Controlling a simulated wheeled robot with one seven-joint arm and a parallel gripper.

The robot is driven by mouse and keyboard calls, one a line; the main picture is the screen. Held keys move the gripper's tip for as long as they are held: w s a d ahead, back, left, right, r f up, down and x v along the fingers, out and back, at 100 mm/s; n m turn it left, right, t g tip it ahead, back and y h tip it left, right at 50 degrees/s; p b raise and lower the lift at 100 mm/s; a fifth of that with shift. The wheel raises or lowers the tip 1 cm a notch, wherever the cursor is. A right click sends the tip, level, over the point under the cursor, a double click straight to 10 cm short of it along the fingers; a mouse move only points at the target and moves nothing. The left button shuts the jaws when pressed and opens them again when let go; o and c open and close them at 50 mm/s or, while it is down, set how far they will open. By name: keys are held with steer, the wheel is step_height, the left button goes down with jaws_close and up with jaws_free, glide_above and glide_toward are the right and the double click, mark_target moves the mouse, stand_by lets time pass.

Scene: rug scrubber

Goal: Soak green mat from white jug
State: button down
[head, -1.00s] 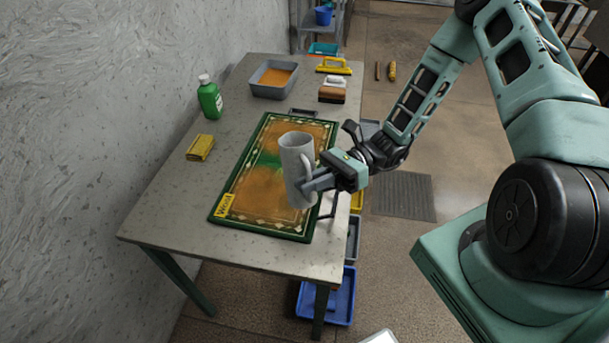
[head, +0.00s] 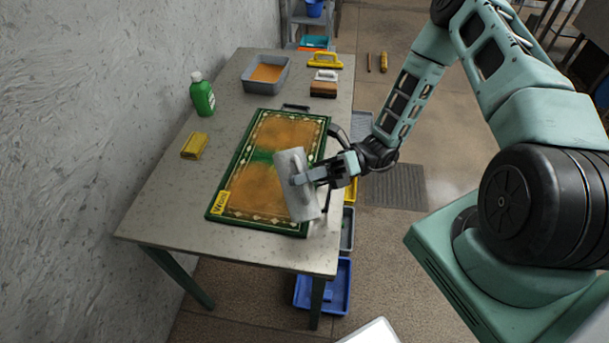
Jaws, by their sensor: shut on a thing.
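The green mat (head: 262,194) lies flat on the table, green-edged with a pale patterned border. Orange-brown covers most of its face, with a green band across the middle and a yellow label at its near left corner. The white jug (head: 296,187) is tilted above the mat's near right part, its top leaning left. My gripper (head: 314,175) is shut on the jug from the right side. The jug hides part of the mat's right edge. I cannot see the jug's contents or any stream from it.
The grey table (head: 165,212) also holds a green bottle (head: 202,97), a yellow sponge (head: 195,146), a grey tub of orange liquid (head: 267,74), a brown brush (head: 323,88) and a yellow-handled tool (head: 325,61). A wall stands at left. A blue bin (head: 326,287) is on the floor.

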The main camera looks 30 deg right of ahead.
stand_by(0.3)
steer(key=shift+w+m, duration=0.35)
steer(key=shift+m, duration=0.55)
steer(key=shift+w+f+m, duration=0.2)
steer(key=shift+m, duration=0.2)
stand_by(0.3)
steer(key=n, duration=0.2)
steer(key=s+n, duration=0.1)
steer(key=n, duration=0.3)
steer(key=shift+s+r+g+h+p, duration=0.15)
steer(key=shift+s+g+h+p, duration=0.15)
steer(key=shift+s+g+p, duration=0.1)
steer(key=f+n, duration=0.1)
steer(key=n+b, duration=0.1)
steer(key=n, duration=0.1)
steer(key=shift+w+f, duration=0.2)
steer(key=shift+f, duration=0.15)
steer(key=shift+w+f+n+h, duration=0.1)
steer(key=shift+f+n+h, duration=0.25)
steer(key=shift+n, duration=0.65)
